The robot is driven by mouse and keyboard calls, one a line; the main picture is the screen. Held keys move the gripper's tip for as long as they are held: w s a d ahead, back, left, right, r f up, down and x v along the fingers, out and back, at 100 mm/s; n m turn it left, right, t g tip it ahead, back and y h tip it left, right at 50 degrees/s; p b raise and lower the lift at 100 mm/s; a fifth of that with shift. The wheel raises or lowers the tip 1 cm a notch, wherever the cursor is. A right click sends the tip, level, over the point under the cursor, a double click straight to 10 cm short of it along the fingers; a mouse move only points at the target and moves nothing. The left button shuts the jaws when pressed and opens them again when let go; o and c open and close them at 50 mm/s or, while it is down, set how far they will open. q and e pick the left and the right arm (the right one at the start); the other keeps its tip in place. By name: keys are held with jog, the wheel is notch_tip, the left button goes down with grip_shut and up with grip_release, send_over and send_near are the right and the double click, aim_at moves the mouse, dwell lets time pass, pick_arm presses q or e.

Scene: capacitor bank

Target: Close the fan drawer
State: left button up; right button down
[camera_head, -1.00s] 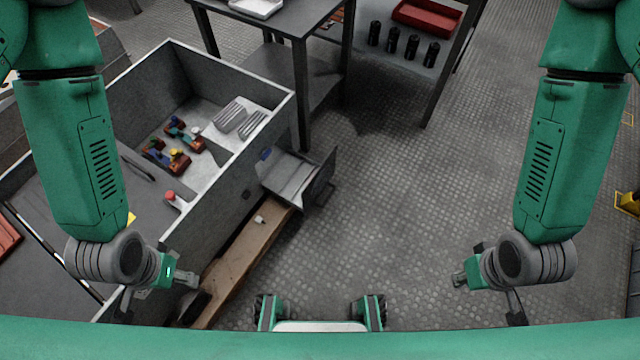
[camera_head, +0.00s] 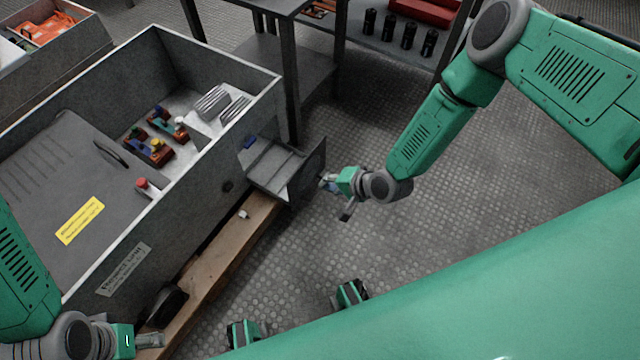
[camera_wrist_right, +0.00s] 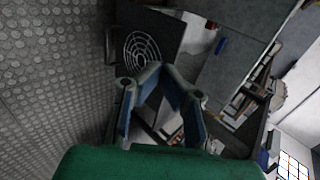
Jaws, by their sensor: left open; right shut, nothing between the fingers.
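The fan drawer (camera_head: 275,168) is a grey tray standing pulled out of the side wall of the large grey cabinet (camera_head: 185,185). Its dark front panel (camera_head: 308,172) faces right. In the right wrist view the panel (camera_wrist_right: 165,28) shows a round fan grille (camera_wrist_right: 141,50). My right gripper (camera_head: 326,182) is shut and empty, close to the outer face of the front panel; I cannot tell whether it touches. It also shows in the wrist view (camera_wrist_right: 160,92). My left gripper (camera_head: 152,340) is open and empty at the lower left, beside the cabinet's lower side.
A wooden beam (camera_head: 225,245) runs along the cabinet's base, with a small white piece (camera_head: 243,214) on it. A grey table (camera_head: 262,60) stands behind the drawer. A shelf with black cylinders (camera_head: 409,36) is at the back.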

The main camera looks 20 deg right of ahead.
aim_at(294, 178)
jog(key=b+x, duration=0.1)
jog(key=x, duration=0.2)
jog(key=b+x, duration=0.1)
jog(key=x, duration=0.2)
jog(key=w+r+b+x, duration=0.1)
jog(key=b+x, duration=0.1)
jog(key=x, duration=0.1)
jog(key=shift+w+a+f, duration=0.15)
jog(key=shift+w+f, duration=0.05)
jog(key=shift+w, duration=0.1)
jog(key=shift+w+a+r, duration=0.1)
jog(key=shift+w+a, duration=0.15)
jog(key=shift+a, duration=0.25)
